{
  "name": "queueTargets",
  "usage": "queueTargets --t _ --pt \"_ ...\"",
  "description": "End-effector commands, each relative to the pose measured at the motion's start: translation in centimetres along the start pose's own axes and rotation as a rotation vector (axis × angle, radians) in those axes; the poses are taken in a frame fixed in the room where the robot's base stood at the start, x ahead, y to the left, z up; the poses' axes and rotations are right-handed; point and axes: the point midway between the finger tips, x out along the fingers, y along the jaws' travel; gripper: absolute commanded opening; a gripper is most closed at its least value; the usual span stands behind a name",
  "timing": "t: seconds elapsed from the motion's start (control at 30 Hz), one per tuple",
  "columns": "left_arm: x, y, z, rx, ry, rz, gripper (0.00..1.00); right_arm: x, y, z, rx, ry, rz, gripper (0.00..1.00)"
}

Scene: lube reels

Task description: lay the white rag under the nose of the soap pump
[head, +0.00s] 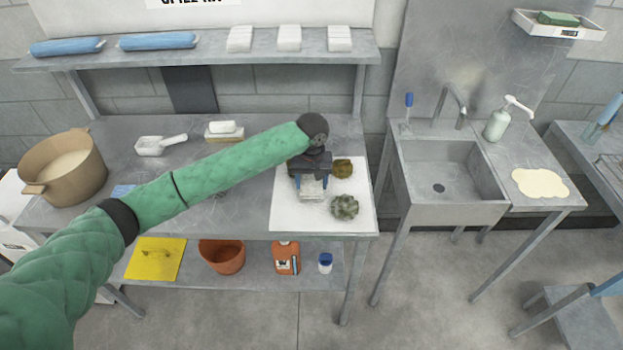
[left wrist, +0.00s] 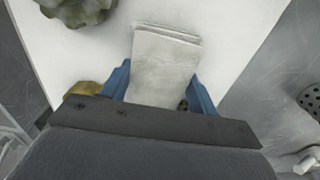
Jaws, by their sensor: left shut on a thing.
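My left gripper (head: 311,182) is over the white sheet on the left bench. It is shut on a folded whitish rag (head: 312,190), which also shows between the blue fingers in the left wrist view (left wrist: 165,60). I cannot tell whether the rag touches the sheet. The soap pump (head: 496,124), a pale green bottle with a white head, stands upright on the ledge right of the sink. Its nose (head: 519,104) points right. A cream-coloured flat patch (head: 540,183) lies on that ledge, in front and right of the pump. My right gripper is not in view.
A grey-green crumpled lump (head: 344,207) and an olive-brown lump (head: 342,169) lie on the white sheet (head: 290,215). The sink (head: 445,180) and a floor gap separate bench and pump. A faucet (head: 458,105) and a blue-handled brush (head: 408,108) stand behind the sink.

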Motion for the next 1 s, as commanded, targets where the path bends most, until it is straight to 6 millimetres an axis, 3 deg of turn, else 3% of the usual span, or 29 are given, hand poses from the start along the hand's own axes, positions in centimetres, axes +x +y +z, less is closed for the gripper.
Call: queueTargets --t 0.4,0.43,0.53,1.0 --pt "0.38 -0.02 -0.02 -0.001 0.0 0.0 0.41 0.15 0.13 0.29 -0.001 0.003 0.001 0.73" --pt "0.43 -0.02 -0.02 -0.001 0.0 0.0 0.61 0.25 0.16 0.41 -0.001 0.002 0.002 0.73" --pt "0.43 -0.03 -0.03 0.0 0.0 0.0 0.81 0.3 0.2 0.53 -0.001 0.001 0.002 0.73" --pt "-0.39 0.05 -0.04 0.001 0.002 0.002 0.81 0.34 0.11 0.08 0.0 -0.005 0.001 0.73"
